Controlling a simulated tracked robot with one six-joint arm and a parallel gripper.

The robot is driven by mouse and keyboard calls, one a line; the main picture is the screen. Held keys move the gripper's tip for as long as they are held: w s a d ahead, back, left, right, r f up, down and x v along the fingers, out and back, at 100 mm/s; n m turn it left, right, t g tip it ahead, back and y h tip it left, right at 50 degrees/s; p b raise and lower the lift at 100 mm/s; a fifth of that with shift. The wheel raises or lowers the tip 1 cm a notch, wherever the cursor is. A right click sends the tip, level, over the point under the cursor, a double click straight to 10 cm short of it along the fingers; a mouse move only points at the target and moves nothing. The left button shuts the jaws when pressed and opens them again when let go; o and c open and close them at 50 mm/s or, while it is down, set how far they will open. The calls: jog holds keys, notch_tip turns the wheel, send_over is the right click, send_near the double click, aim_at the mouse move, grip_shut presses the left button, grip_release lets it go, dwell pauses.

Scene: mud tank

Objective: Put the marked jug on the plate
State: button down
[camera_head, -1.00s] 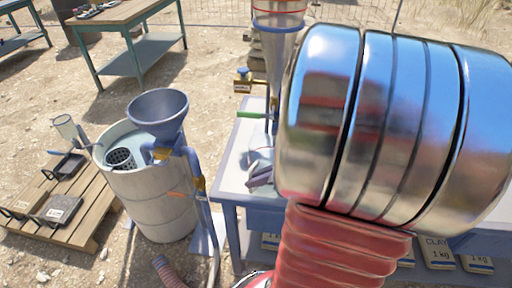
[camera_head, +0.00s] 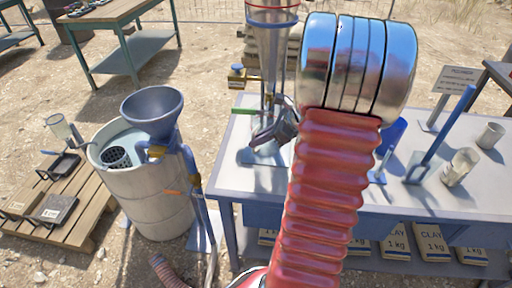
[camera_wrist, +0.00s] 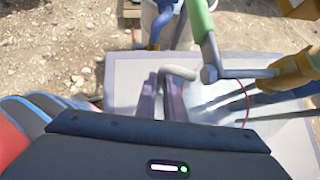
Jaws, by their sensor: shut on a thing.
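My gripper (camera_head: 274,132) is low over the left end of the blue-legged table, beside the cone's outlet and valves. In the wrist view its fingers (camera_wrist: 161,98) are shut on a pale grey bent handle (camera_wrist: 181,72). The handle seems to belong to a see-through jug with a red ring mark (camera_wrist: 246,103), just to its right. In the head view this jug is mostly hidden, and I cannot tell whether it touches the table. A flat blue-grey patch (camera_head: 259,157) lies below my gripper; I cannot tell whether it is the plate or a shadow.
The clear cone (camera_head: 270,45) stands above the table. A green valve handle (camera_wrist: 199,18) and a brass valve (camera_wrist: 298,72) are close to my gripper. Another jug (camera_head: 460,166) and a cup (camera_head: 490,136) stand at right. A drum with a funnel (camera_head: 152,105) stands left.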

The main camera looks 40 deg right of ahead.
jog(key=shift+d, duration=0.1)
jog(key=shift+w+d+f, duration=0.15)
jog(key=shift+f, duration=0.75)
jog(key=shift+w+d+f, duration=0.1)
jog(key=shift+f, duration=0.85)
jog(key=c, duration=1.8)
grip_release()
jog(key=shift+c, duration=0.2)
jog(key=v, duration=1.2)
